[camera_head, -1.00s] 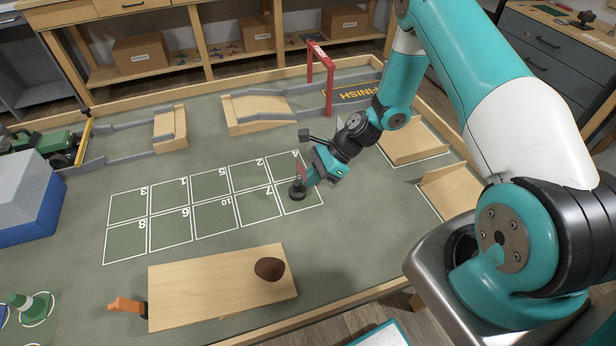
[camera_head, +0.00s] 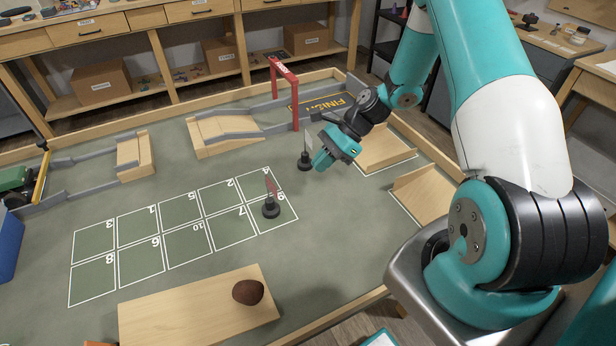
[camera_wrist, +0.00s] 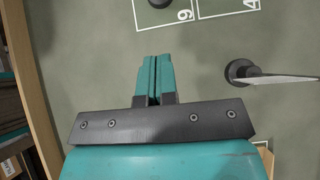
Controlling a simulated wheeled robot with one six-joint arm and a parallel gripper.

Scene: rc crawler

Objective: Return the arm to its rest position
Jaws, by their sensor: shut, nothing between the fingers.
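My gripper (camera_head: 322,163) is shut and empty, held above the green mat at the right of the numbered grid. Its closed fingers also show in the wrist view (camera_wrist: 155,78). A small flag with a black round base (camera_head: 304,161) stands just left of and behind my gripper in the head view; its pale flag (camera_wrist: 285,80) shows at the right of the wrist view. A red flag on a black base (camera_head: 271,208) stands upright in the grid square marked 9. My arm reaches out from the right, bent at the elbow.
A red finish gate (camera_head: 284,95) and a wooden ramp (camera_head: 225,135) stand behind. Wooden ramps (camera_head: 425,192) lie to the right. A wooden board (camera_head: 200,312) with a brown rock (camera_head: 248,292) is at the front. Wooden edging (camera_head: 330,316) borders the mat.

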